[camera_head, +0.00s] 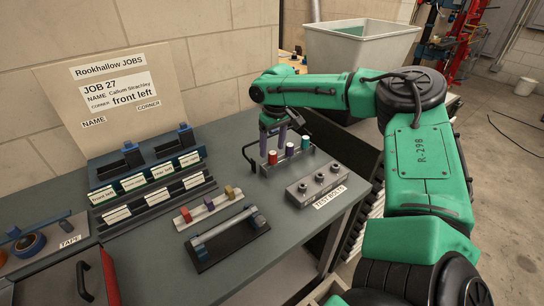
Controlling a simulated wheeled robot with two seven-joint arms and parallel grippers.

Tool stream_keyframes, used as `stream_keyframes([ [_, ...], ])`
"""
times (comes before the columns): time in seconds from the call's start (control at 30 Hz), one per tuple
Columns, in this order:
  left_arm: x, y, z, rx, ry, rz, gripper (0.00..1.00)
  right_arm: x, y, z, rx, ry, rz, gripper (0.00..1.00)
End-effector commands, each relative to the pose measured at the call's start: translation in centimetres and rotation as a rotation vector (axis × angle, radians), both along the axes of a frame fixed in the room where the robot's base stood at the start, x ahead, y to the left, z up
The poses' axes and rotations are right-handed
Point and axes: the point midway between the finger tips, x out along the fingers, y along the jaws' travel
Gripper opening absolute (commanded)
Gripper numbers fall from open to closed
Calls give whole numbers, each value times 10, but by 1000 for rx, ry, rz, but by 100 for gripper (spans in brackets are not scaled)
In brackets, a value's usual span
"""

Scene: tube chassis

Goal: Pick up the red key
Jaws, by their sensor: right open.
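A small red cylindrical piece (272,158), which looks like the red key, stands upright in a grey holder (297,166) at the right of the bench. A blue piece (290,149) and a green piece (305,142) stand beside it in the same holder. My right gripper (273,146) points down at the red piece, its two fingers apart just above or around its top. Whether they touch it I cannot tell. My left gripper is not in view.
A block labelled TEST BOLTS (316,184) sits just in front of the holder. A strip with red, yellow and purple blocks (208,206) and a black tray with a grey bar (226,237) lie to the left. A job board (119,92) leans at the back.

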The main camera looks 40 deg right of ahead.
Motion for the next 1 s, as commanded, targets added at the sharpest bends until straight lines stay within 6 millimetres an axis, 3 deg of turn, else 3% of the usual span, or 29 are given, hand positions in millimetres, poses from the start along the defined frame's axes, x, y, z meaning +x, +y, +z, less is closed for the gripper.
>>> stream_keyframes([
  [0.1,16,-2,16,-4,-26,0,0,1,-5,-20,-1,7,0,70],
  [0.2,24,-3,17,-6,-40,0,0,4,-5,-38,-1,4,0,70],
  [0.43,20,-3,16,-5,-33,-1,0,5,-5,-43,-1,0,0,70],
  [0.47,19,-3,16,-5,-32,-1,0,5,-5,-43,-1,0,0,62],
  [0.6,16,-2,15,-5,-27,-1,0,5,-5,-43,-1,0,0,9],
  [0.63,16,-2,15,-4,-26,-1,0,5,-5,-43,-1,0,0,0],
  [1.0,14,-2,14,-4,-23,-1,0,5,-5,-38,0,-2,0,0],
])
